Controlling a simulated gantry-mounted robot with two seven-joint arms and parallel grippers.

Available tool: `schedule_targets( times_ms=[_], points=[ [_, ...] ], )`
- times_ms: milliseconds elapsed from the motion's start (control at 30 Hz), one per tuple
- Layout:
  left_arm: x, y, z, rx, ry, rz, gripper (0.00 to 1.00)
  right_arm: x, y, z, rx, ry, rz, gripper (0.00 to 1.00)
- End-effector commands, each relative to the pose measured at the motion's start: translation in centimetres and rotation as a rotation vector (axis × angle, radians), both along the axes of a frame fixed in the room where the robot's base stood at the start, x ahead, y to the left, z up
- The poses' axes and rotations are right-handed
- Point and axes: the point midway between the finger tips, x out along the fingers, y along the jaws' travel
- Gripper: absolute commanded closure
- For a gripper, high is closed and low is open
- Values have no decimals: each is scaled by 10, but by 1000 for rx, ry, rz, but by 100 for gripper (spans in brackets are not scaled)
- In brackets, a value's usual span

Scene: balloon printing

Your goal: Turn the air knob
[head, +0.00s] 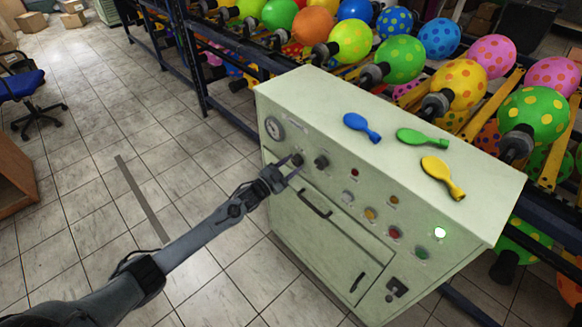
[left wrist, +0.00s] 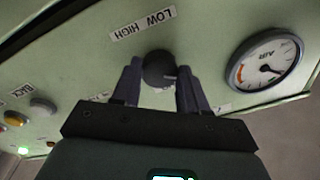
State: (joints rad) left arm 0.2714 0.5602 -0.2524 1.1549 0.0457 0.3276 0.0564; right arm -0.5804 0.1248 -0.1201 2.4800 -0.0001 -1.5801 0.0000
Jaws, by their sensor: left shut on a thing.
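A pale green machine (head: 340,112) has a round white air gauge (head: 273,128) on its front panel. The gauge also shows in the left wrist view (left wrist: 268,62), marked AIR. Next to it is a black round knob (left wrist: 158,68), with a light mark on its face pointing right in that view. A LOW HIGH label (left wrist: 143,25) is above the knob there. My left gripper (head: 292,165) is shut on this knob, one finger on each side; in the head view the knob (head: 298,159) shows between the fingertips. My right gripper is not in view.
A second dark knob (head: 321,162) stands close beside the gripper. The machine has a door handle (head: 315,204) and several lights and buttons. Blue (head: 361,127), green (head: 421,138) and yellow (head: 443,178) balloons lie on top.

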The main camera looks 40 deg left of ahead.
Motion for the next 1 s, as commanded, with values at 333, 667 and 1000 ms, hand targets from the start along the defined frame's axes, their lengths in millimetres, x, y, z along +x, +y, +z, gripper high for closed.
schedule_targets(
  times_ms=[333,667,1000],
  points=[
    [0,2,1,277,-43,0,87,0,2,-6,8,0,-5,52],
    [0,2,1,414,-63,0,87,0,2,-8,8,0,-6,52],
    [0,2,1,441,-68,1,87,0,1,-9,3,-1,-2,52]
  ],
)
